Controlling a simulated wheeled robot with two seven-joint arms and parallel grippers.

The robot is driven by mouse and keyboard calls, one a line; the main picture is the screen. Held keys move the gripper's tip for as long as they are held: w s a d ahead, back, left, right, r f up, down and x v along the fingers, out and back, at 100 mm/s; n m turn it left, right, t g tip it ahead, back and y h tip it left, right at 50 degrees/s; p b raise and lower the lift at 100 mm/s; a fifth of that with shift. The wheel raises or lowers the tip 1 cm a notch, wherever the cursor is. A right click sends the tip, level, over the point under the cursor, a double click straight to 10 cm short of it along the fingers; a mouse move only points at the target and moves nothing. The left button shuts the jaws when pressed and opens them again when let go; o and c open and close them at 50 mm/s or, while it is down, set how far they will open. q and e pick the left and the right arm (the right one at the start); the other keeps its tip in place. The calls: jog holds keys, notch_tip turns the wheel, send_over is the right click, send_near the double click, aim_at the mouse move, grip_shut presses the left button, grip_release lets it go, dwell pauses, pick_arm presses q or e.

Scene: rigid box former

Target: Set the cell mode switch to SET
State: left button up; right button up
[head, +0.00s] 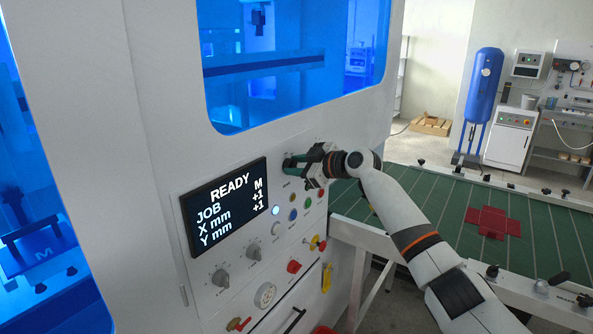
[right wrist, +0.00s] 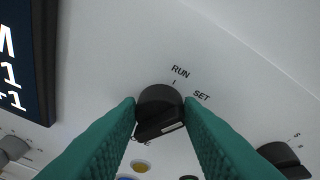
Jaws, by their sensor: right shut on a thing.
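The mode switch is a black rotary knob (right wrist: 158,98) on the white control panel, with RUN and SET printed above and to its right in the right wrist view. Another label below it is mostly hidden. A white mark shows on the knob's lower edge; I cannot tell which label it points to. My right gripper (right wrist: 160,108) is shut on the knob, with one green finger on each side. In the head view my right gripper (head: 305,166) is at the panel's upper right, beside the display, and mostly hides the switch. My left gripper is not in view.
The display (head: 225,207) reads READY, with JOB, X mm and Y mm lines. Several buttons and knobs sit below the switch, including a red knob (head: 294,266) and a grey selector (head: 253,250). A green conveyor table (head: 445,205) carrying a red flat blank (head: 493,221) stands right.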

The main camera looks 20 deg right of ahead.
jog(key=shift+d+f+m+g+y, duration=0.15)
jog(key=shift+m+g+y, duration=0.2)
jog(key=shift+m, duration=0.65)
jog(key=shift+w, duration=0.1)
jog(key=o, duration=1)
jog(key=shift+s+d+b, duration=0.35)
jog(key=shift+s+b, duration=0.05)
jog(key=shift+b, duration=0.1)
jog(key=shift+r+b+v, duration=0.2)
jog(key=shift+b+v, duration=1.45)
jog(key=shift+v, duration=3.9)
